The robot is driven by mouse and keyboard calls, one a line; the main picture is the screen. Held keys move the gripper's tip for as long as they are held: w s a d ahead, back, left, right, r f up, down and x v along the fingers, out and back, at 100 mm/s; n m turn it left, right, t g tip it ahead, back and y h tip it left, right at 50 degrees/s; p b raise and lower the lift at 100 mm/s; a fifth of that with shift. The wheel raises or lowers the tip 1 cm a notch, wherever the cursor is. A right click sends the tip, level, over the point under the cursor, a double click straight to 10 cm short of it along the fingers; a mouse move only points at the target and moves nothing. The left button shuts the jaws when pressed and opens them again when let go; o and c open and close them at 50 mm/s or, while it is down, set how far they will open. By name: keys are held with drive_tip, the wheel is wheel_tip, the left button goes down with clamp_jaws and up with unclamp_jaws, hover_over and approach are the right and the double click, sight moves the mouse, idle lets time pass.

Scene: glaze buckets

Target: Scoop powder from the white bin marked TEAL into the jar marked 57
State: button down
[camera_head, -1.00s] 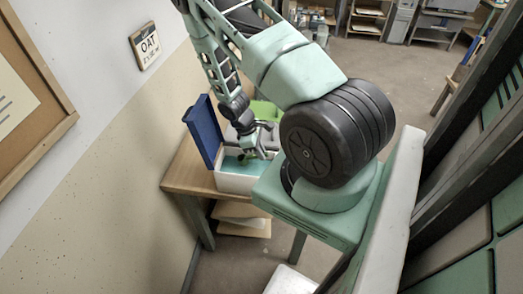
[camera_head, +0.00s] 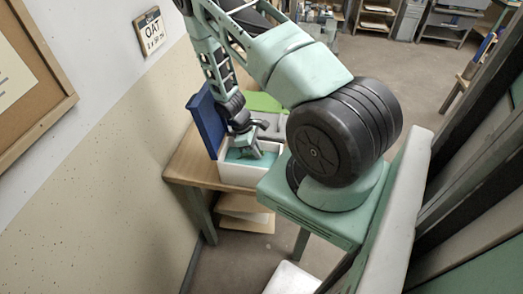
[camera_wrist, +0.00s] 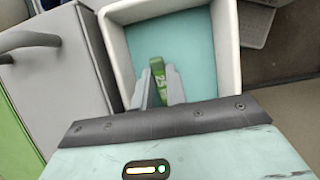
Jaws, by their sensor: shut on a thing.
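The white bin (camera_head: 236,174) stands open on a wooden table, with teal powder inside; no TEAL mark is readable from here. In the wrist view its white rim (camera_wrist: 228,45) surrounds the flat teal powder (camera_wrist: 190,40). My gripper (camera_head: 246,150) is over the bin, pointing down into it. In the wrist view my gripper (camera_wrist: 159,88) is shut on a green scoop handle (camera_wrist: 158,72) marked 25. The scoop's bowl is hidden, so I cannot tell whether it touches powder. No jar marked 57 shows.
A blue lid (camera_head: 207,120) stands upright at the bin's left. A grey box with a handle (camera_wrist: 32,41) is close beside the bin in the wrist view. The wall with an OAT sign (camera_head: 151,32) is left of the wooden table (camera_head: 183,170).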

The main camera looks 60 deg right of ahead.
drive_tip(key=shift+w+a+f, duration=0.1)
drive_tip(key=shift+w+a, duration=0.15)
drive_tip(key=shift+w, duration=0.3)
drive_tip(key=shift+s+d+r+t+y+p, duration=0.1)
drive_tip(key=shift+s+r+t+y+p, duration=0.2)
drive_tip(key=shift+t, duration=0.2)
drive_tip(key=shift+w+r+p, duration=0.1)
drive_tip(key=shift+r+p, duration=0.35)
drive_tip(key=shift+r, duration=0.05)
drive_tip(key=shift+s+d+r+p, duration=0.1)
drive_tip(key=shift+s+r+p, duration=0.15)
drive_tip(key=shift+r+p, duration=0.65)
drive_tip(key=shift+s+d+r+p, duration=0.15)
drive_tip(key=shift+s+r+p, duration=0.15)
drive_tip(key=shift+r+p, duration=0.65)
drive_tip(key=shift+s+d+r+p, duration=0.1)
drive_tip(key=shift+s+r+p, duration=0.25)
drive_tip(key=shift+r, duration=1.25)
drive_tip(key=shift+s+d+r+t+y+p, duration=0.2)
drive_tip(key=shift+s+d+r+t+p, duration=0.25)
drive_tip(key=shift+s, duration=0.35)
drive_tip(key=shift+s+d+r+t+y+p, duration=0.2)
drive_tip(key=shift+s+r+t+p, duration=0.35)
drive_tip(key=shift+s, duration=0.25)
drive_tip(key=shift+s+d+r+t+y+p, duration=0.2)
drive_tip(key=shift+s+d+r+t+p, duration=0.25)
drive_tip(key=shift+s, duration=0.35)
drive_tip(key=shift+a, duration=0.1)
drive_tip(key=shift+s+f, duration=0.1)
